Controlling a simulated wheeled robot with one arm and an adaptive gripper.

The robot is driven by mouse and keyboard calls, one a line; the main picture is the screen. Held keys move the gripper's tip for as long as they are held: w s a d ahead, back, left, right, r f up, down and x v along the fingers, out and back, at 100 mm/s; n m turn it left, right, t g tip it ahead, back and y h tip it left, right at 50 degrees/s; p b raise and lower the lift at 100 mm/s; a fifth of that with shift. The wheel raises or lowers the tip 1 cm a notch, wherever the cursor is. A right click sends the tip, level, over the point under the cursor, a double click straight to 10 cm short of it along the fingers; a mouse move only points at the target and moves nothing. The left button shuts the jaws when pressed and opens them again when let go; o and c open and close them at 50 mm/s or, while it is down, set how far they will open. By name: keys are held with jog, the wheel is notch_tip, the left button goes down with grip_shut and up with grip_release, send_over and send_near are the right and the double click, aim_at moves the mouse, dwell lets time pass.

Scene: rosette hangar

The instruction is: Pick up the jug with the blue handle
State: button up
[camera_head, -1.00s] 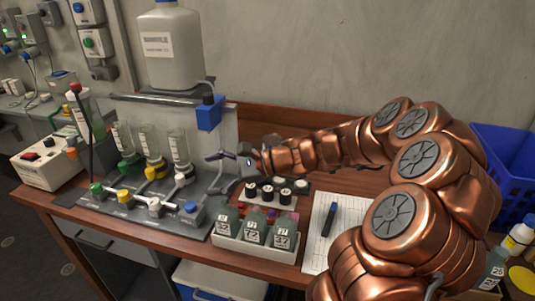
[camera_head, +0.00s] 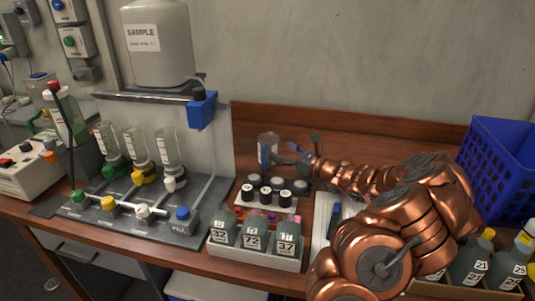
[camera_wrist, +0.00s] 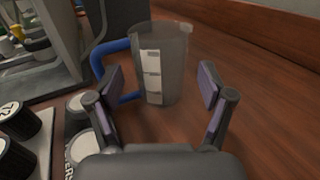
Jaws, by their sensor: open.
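The jug (camera_wrist: 162,75) stands upright on the wooden bench in the wrist view. It is a clear, greyish cup with white label marks, and its blue handle (camera_wrist: 108,62) is on the left side. In the head view the jug (camera_head: 267,147) stands near the back of the bench, in front of the wall. My gripper (camera_wrist: 160,88) is open, with one finger on each side of the jug's lower front. The left finger is close to the handle; whether it touches it I cannot tell. In the head view my gripper (camera_head: 297,152) reaches the jug from the right.
Black-capped vials (camera_head: 268,190) and a tray of labelled bottles (camera_head: 258,254) stand in front of the jug. A dispensing rack (camera_head: 130,207) is on the left. A blue crate (camera_head: 497,165) is at the right.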

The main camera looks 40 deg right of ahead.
aim_at(275, 148)
jog(key=shift+x, duration=2.9)
jog(key=shift+c, duration=0.2)
jog(key=c, duration=0.8)
jog(key=shift+r, duration=0.1)
